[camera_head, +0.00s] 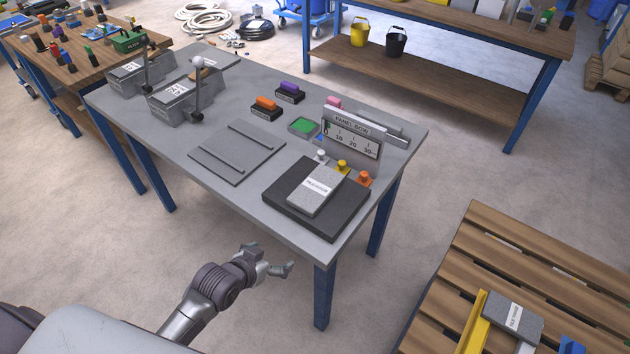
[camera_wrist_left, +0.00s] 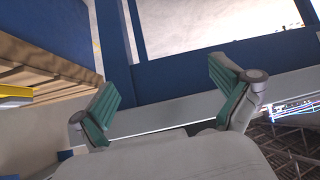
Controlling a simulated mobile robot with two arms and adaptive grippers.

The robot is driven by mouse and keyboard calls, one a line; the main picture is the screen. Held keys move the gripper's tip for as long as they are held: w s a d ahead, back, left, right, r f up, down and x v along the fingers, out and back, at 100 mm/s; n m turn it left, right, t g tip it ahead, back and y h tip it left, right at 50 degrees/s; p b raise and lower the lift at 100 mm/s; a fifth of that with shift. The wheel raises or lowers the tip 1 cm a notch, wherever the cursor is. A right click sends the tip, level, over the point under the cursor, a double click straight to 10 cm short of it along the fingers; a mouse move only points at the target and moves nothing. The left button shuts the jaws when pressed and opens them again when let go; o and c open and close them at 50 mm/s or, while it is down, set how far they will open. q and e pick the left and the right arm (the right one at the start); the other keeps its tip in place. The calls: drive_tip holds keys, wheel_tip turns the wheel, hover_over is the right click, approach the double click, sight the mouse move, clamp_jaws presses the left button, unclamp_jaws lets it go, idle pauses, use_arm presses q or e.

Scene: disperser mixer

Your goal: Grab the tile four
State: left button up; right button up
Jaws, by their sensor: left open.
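A grey speckled tile (camera_head: 316,190) with a white label lies on a dark square pad (camera_head: 274,194) at the near right part of the grey workbench; its lettering is too small to read surely. Another grey labelled tile (camera_head: 513,313) lies on the wooden pallet at the lower right. My left gripper (camera_head: 273,263) is off the bench's near edge, below and left of the tile on the pad, and holds nothing. In the left wrist view the left gripper (camera_wrist_left: 165,86) has its green-padded fingers spread, with blue bench frame beyond. My right gripper is not in view.
A panel with a number scale (camera_head: 351,139) and several coloured knobs stand behind the pad. A flat grey plate (camera_head: 237,152) lies left of it. Two lever devices (camera_head: 180,100) stand at the bench's far left. A yellow bar (camera_head: 473,322) lies beside the pallet's tile.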

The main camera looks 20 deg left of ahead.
use_arm(q)
drive_tip(key=w+r+t, duration=0.1)
drive_tip(key=r, duration=0.4)
drive_tip(key=w+d+r+t+h, duration=0.1)
drive_tip(key=w+r, duration=0.1)
drive_tip(key=r, duration=0.3)
drive_tip(key=w+d+r+m+t+h, duration=0.1)
drive_tip(key=r, duration=0.3)
drive_tip(key=shift+w+d+r+p, duration=0.2)
drive_tip(key=shift+r+p, duration=0.15)
drive_tip(key=shift+r, duration=0.05)
approach(316, 187)
drive_tip(key=x, duration=0.3)
drive_tip(key=shift+w+a+f, duration=0.1)
drive_tip(key=shift+w+f, duration=0.35)
drive_tip(key=shift+w, duration=0.25)
drive_tip(key=shift+w+d, duration=0.3)
drive_tip(key=p+x, duration=0.1)
drive_tip(key=x, duration=0.2)
drive_tip(key=shift+w+d+f, duration=0.1)
drive_tip(key=shift+w+d, duration=0.2)
drive_tip(key=shift+w+d+f, duration=0.1)
drive_tip(key=shift+w+f, duration=0.1)
drive_tip(key=shift+w, duration=0.15)
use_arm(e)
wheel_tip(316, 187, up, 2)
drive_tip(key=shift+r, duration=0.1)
